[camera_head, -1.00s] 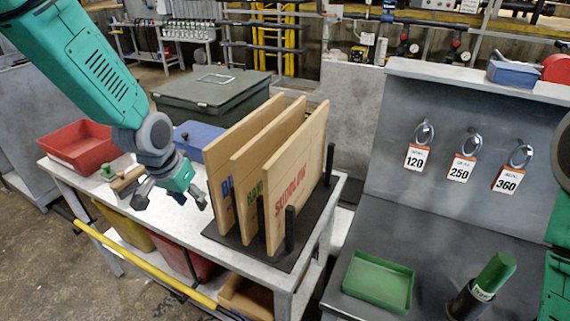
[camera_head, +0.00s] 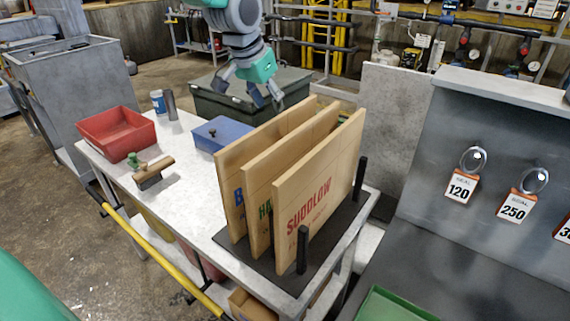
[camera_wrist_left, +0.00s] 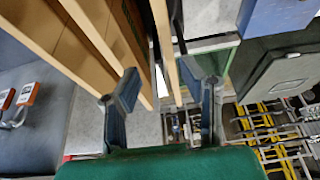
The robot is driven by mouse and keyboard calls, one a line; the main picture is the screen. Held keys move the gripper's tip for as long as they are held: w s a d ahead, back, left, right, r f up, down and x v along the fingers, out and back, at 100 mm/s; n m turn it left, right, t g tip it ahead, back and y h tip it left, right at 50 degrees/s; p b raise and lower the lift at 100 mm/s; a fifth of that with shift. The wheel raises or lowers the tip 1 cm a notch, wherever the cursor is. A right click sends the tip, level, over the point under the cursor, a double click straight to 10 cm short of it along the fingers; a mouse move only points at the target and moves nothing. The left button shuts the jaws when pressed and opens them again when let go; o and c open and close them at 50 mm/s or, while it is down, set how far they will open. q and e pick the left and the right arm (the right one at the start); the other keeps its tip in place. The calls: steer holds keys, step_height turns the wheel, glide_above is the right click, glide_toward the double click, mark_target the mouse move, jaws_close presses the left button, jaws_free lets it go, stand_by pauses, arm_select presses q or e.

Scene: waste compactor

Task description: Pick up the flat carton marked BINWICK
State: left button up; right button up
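Three flat tan cartons stand upright in a black rack (camera_head: 245,262). The leftmost carton (camera_head: 231,180) shows a blue "B"; the rest of its word is hidden. The middle carton (camera_head: 258,205) shows green "HA", and the front one (camera_head: 310,190) reads SUDDLOW in red. My left gripper (camera_head: 248,93) is open and empty, above and behind the leftmost carton's far upper end. In the left wrist view, a carton edge (camera_wrist_left: 166,50), apparently the leftmost one's, lies between the open fingers (camera_wrist_left: 168,95). No contact is clear. My right gripper is out of view.
A blue box (camera_head: 220,135), a brush (camera_head: 152,172) and a red tray (camera_head: 118,134) are on the table left of the rack. A dark green bin (camera_head: 215,102) stands behind. Black posts (camera_head: 303,250) rise at the rack's edge. A grey panel (camera_head: 395,120) stands right.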

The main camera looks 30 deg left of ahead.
mark_target(276, 132)
arm_select(q)
steer(key=x, duration=0.3)
steer(key=a+x, duration=0.1)
steer(key=x, duration=0.2)
steer(key=shift+a, duration=0.2)
steer(key=shift+d+p+x, duration=0.15)
steer(key=shift+p+x, duration=0.15)
steer(key=shift+x, duration=0.8)
steer(key=shift+d+p+x, duration=0.1)
steer(key=shift+p+x, duration=0.2)
steer(key=shift+x, duration=0.85)
steer(key=shift+s+a, duration=0.25)
steer(key=shift+a, duration=0.05)
jaws_close()
